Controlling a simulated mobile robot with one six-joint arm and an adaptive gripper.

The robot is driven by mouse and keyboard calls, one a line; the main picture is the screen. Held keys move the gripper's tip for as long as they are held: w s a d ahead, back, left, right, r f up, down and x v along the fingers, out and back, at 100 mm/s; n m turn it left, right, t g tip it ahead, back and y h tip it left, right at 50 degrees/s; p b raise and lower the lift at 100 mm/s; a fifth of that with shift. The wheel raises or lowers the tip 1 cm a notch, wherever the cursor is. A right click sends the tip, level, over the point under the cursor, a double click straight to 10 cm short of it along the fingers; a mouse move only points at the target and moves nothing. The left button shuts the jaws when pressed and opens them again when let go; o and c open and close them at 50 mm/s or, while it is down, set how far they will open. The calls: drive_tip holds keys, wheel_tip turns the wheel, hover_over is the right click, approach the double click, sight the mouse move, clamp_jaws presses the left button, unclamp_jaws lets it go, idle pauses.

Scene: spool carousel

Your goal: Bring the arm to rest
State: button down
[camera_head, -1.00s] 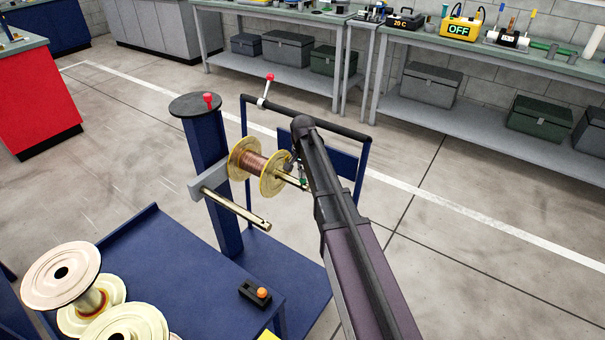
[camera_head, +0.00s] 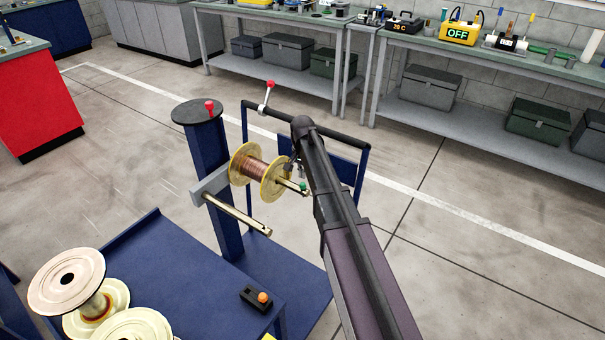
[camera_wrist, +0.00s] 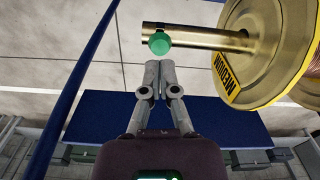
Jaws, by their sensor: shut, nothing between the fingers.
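My gripper (camera_wrist: 159,76) is shut and empty in the wrist view, its fingertips together just short of a green knob (camera_wrist: 159,43) at the end of a brass spindle. I cannot tell whether they touch. In the head view my gripper (camera_head: 291,165) is small and mostly hidden behind my arm, near the green knob (camera_head: 303,187). A spool of copper wire (camera_head: 254,171) with yellow flanges sits on that spindle; the wrist view shows its flange (camera_wrist: 252,62) with a "MEDIUM" label.
A second, bare spindle (camera_head: 237,215) sticks out of the blue carousel post (camera_head: 207,150). A dark frame bar (camera_head: 340,137) runs behind my arm. A blue cart (camera_head: 190,262) holds pale spools (camera_head: 68,279) and a small box with an orange button (camera_head: 256,298). Open floor lies right.

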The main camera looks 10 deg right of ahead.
drive_tip(key=shift+s, duration=0.1)
idle(0.3)
drive_tip(key=s+r+n+p, duration=0.3)
drive_tip(key=s, duration=1)
drive_tip(key=s+r+n+p, duration=0.4)
drive_tip(key=s, duration=0.9)
drive_tip(key=shift+s+d+r, duration=0.15)
drive_tip(key=shift+s+d, duration=0.2)
drive_tip(key=shift+s, duration=0.05)
